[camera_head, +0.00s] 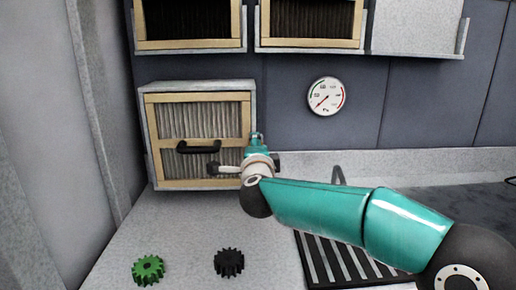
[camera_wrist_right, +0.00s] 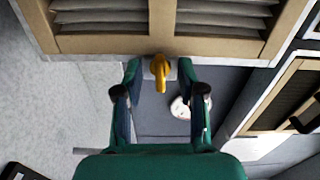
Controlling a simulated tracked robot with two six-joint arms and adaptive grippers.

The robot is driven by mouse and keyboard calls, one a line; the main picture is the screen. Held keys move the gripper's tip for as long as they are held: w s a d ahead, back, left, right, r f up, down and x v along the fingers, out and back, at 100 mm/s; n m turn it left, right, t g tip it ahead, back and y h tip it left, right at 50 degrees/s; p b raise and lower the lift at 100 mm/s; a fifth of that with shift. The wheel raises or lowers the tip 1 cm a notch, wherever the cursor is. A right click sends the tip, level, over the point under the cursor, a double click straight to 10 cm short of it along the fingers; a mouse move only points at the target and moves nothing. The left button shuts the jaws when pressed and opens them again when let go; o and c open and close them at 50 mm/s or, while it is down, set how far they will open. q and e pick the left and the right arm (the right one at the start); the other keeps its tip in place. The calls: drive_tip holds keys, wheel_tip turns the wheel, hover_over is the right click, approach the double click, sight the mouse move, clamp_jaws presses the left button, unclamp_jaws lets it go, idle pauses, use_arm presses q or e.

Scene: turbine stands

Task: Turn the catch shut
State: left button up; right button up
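The yellow catch (camera_wrist_right: 160,72) shows in the right wrist view, on a pale mount at the edge of a wood-framed pleated filter (camera_wrist_right: 160,44). My right gripper (camera_wrist_right: 160,74) is open, one green finger on each side of the catch, with visible gaps between. In the head view my right arm reaches in from the right, and the right gripper (camera_head: 257,140) is beside the lower filter housing (camera_head: 200,86). I cannot make out the catch there. My left gripper is in neither view.
The lower filter has a black handle (camera_head: 198,147). More filters (camera_head: 311,20) sit above. A round gauge (camera_head: 326,96) is on the wall. A green gear (camera_head: 148,270), a black gear (camera_head: 229,262) and a slotted rack (camera_head: 342,262) are on the bench.

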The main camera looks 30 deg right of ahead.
drive_tip(key=shift+o, duration=0.7)
drive_tip(key=shift+a, duration=0.1)
drive_tip(key=b+v, duration=0.1)
drive_tip(key=v, duration=0.4)
idle(0.4)
